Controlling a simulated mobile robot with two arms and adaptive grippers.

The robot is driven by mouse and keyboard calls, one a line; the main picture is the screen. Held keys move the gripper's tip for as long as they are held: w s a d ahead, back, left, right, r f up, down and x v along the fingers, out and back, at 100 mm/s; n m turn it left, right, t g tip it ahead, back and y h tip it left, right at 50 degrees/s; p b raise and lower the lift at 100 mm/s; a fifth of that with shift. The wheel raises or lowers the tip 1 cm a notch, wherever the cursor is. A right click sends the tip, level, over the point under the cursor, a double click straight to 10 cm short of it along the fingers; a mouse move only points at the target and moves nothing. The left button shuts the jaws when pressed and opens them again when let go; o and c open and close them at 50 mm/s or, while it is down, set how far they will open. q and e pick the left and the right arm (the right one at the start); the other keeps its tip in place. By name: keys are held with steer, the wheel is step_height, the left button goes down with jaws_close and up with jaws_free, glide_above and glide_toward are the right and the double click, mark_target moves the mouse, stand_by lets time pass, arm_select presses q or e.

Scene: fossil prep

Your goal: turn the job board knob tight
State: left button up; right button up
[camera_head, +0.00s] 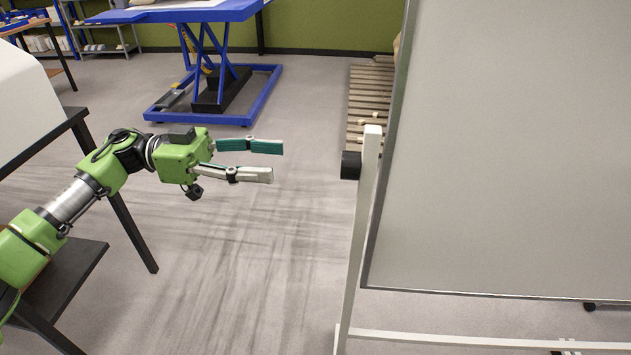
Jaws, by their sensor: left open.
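The job board (510,150) is a large pale panel in a metal frame, filling the right side of the head view. Its white stand has an upright post (361,225) at the board's left edge. A black knob (350,165) sticks out to the left near the top of that post. My left gripper (278,161) reaches in from the left. It is open and empty, with its fingers pointing right toward the knob and a clear gap between them. The right gripper is not in view.
A dark-framed table (78,115) with a white object (30,95) stands at the left, close to my left arm. A blue lift table (215,95) is behind. A wooden pallet (368,95) lies behind the post. The floor between gripper and post is clear.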

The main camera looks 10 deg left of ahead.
arm_select(q)
steer(key=p, duration=0.2)
glide_toward(347, 165)
steer(key=w+d, duration=0.2)
steer(key=d, duration=0.1)
steer(key=shift+n, duration=0.3)
steer(key=d, duration=0.2)
steer(key=d+p, duration=0.1)
steer(key=d, duration=0.1)
steer(key=d+f+p, duration=0.1)
steer(key=d, duration=0.1)
steer(key=shift+s+d, duration=0.1)
steer(key=shift+d, duration=0.1)
steer(key=shift+d+f, duration=0.15)
steer(key=shift+d, duration=0.2)
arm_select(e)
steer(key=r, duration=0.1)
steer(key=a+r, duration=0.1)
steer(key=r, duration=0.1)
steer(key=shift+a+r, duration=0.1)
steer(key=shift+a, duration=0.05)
arm_select(q)
steer(key=c, duration=1.1)
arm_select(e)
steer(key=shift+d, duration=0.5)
